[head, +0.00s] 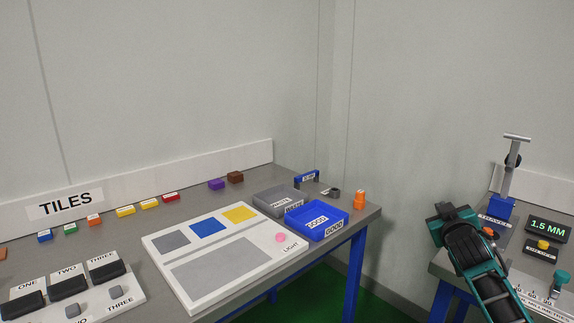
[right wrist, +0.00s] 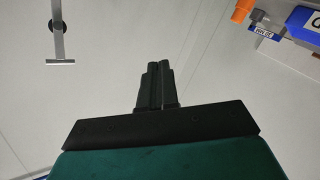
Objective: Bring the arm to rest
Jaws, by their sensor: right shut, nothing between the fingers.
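My right arm comes in at the lower right of the head view, over the front left corner of the right-hand table (head: 440,264). Its right gripper (head: 447,212) points away toward the wall and looks dark and small there. In the right wrist view the two black fingers of the right gripper (right wrist: 156,72) lie together, with nothing between them. They are clear of any object, with pale wall behind. My left gripper is in neither view.
The right-hand table carries a lever press (head: 510,175), a "1.5 MM" display (head: 548,226) and a yellow button (head: 543,244). The left table holds a white board (head: 210,295), a blue tray (head: 317,222), a grey tray (head: 262,196), an orange object (head: 359,199) and several coloured tiles. Green floor lies between the tables.

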